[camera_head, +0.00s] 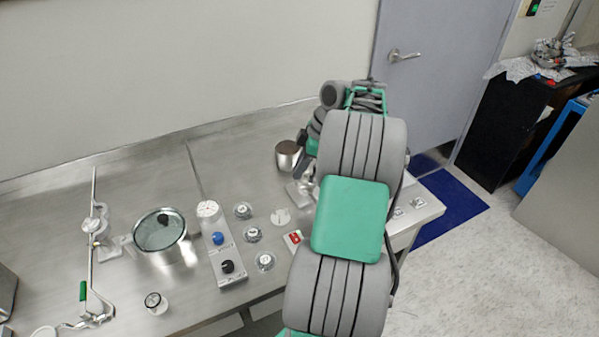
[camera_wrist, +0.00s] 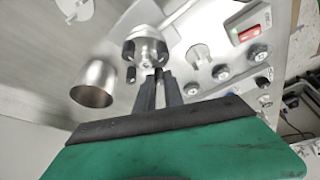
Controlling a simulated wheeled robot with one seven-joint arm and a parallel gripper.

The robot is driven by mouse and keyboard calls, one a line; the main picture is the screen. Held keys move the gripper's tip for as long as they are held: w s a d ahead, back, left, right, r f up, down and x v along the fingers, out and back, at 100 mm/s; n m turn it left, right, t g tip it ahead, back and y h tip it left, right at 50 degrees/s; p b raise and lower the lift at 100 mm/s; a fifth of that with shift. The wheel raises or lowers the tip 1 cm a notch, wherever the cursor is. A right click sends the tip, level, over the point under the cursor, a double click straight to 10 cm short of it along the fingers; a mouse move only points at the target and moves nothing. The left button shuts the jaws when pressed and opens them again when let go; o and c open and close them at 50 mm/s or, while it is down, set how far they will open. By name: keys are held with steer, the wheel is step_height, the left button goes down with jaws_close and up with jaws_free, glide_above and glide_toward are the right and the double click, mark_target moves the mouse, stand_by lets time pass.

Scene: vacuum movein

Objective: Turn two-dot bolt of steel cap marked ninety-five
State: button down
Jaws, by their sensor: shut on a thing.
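In the wrist view a round steel cap (camera_wrist: 147,58) sits just ahead of my gripper (camera_wrist: 158,76), with dark bolts around it. One bolt (camera_wrist: 129,50) and another below it (camera_wrist: 131,74) show on its left side. My two dark fingers are close together at the cap's lower right edge, shut on what appears to be a bolt, mostly hidden by the fingertips. The number on the cap and the dots on the bolts cannot be read. In the head view my arm hides the gripper and most of the cap.
A panel with a red switch (camera_wrist: 248,35) and several knobs lies right. In the head view, a glass-topped vessel (camera_head: 160,232) and a control box (camera_head: 221,250) stand left.

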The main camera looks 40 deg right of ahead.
steer(key=shift+m+t+h+b, duration=0.3)
steer(key=shift+m+b, duration=0.4)
steer(key=shift+m, duration=0.5)
steer(key=c, duration=1.4)
jaws_free()
steer(key=shift+c, duration=0.2)
steer(key=p+v, duration=0.1)
steer(key=v, duration=0.6)
steer(key=shift+s+r+p, duration=0.3)
steer(key=shift+r, duration=0.05)
